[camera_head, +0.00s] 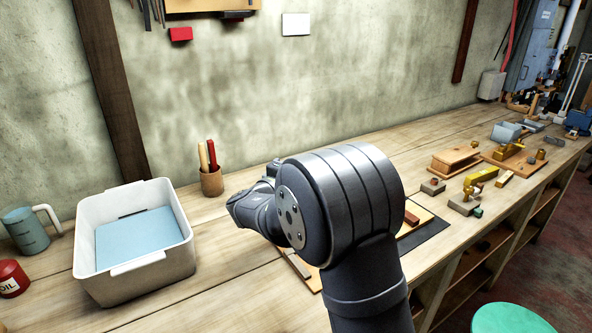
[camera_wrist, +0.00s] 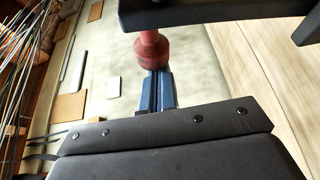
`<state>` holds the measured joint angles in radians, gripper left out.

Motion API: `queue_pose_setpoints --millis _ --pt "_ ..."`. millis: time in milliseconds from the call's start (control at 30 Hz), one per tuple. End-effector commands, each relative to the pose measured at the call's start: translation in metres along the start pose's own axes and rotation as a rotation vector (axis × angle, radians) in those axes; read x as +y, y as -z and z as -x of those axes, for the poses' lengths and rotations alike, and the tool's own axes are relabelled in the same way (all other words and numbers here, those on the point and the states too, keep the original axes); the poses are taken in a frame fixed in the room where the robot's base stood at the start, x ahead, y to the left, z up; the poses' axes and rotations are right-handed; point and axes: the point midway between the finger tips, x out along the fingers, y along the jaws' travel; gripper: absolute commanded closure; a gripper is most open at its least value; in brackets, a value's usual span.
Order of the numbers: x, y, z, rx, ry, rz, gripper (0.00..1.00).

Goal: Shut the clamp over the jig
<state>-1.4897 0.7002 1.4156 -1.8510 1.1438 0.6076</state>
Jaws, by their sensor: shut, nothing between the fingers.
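In the wrist view, a red grip (camera_wrist: 150,47) sits on the end of a blue bar (camera_wrist: 162,90); this looks like the clamp's lever. My gripper (camera_wrist: 165,135) is shut and empty; its dark parts cross the wrist view below and above the lever. Whether it touches the lever cannot be told. In the head view, my arm hides the clamp and my fingertips.
A white bin (camera_head: 150,267) with a blue sheet, a blue-grey jug (camera_head: 27,232) and a red oil can (camera_head: 11,278) stand at left. A wooden pen cup (camera_head: 211,182) is near the wall. Wooden and brass fixtures (camera_head: 455,160) occupy the bench's right. A green stool (camera_head: 508,318) stands in front.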

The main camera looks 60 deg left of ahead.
Motion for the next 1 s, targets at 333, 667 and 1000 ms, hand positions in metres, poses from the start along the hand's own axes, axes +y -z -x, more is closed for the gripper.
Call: queue_pose_setpoints --millis 333,667,1000 --pt "0.003 -0.013 0.006 -0.001 -0.040 -0.088 1.00" --pt "0.003 -0.049 0.022 0.000 -0.153 -0.335 1.00" --pt "-0.010 -0.088 0.040 0.000 -0.286 -0.628 1.00"
